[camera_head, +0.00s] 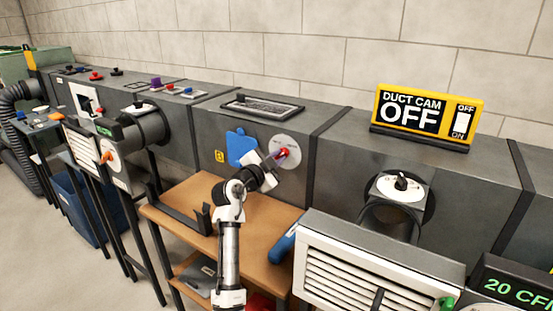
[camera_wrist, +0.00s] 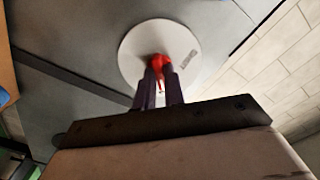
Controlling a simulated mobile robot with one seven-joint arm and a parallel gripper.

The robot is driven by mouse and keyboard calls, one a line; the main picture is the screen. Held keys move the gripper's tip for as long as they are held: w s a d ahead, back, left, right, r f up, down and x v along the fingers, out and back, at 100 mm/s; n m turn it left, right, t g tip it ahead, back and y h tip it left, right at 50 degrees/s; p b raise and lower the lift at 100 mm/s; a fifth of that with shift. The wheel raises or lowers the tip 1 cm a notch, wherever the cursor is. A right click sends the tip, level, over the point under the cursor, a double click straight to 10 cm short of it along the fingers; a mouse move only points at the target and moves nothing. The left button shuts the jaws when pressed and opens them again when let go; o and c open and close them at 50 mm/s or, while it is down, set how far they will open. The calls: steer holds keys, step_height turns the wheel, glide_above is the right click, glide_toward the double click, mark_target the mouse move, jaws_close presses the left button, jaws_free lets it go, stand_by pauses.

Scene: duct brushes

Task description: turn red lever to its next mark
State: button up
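The red lever (camera_head: 283,153) sits on a pale round dial plate (camera_head: 290,148) on the front face of the grey duct. In the wrist view the red lever (camera_wrist: 158,66) shows at the middle of the white disc (camera_wrist: 135,48), with a small grey label on the disc to its right. My gripper (camera_head: 276,158) is at the lever. In the wrist view its two dark fingers (camera_wrist: 160,80) reach to the lever, one on each side, with red showing between the tips. The fingertips partly hide the lever, and whether they press on it is unclear.
A blue plate (camera_head: 241,148) is on the duct just left of the dial. A wooden table (camera_head: 180,211) stands below, with a blue-handled tool (camera_head: 284,243) at its right edge. A louvred vent box (camera_head: 370,268) juts out at the lower right.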

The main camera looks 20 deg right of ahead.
jaws_close()
steer(key=n, duration=0.3)
steer(key=shift+n, duration=0.4)
steer(key=n+p, duration=0.1)
steer(key=n, duration=0.3)
steer(key=shift+n, duration=0.3)
steer(key=n+p, duration=0.2)
steer(key=n, duration=0.2)
steer(key=shift+n+p, duration=1.05)
steer(key=shift+n, duration=1.35)
steer(key=shift+f, duration=0.1)
steer(key=o, duration=0.7)
jaws_free()
steer(key=shift+c, duration=0.2)
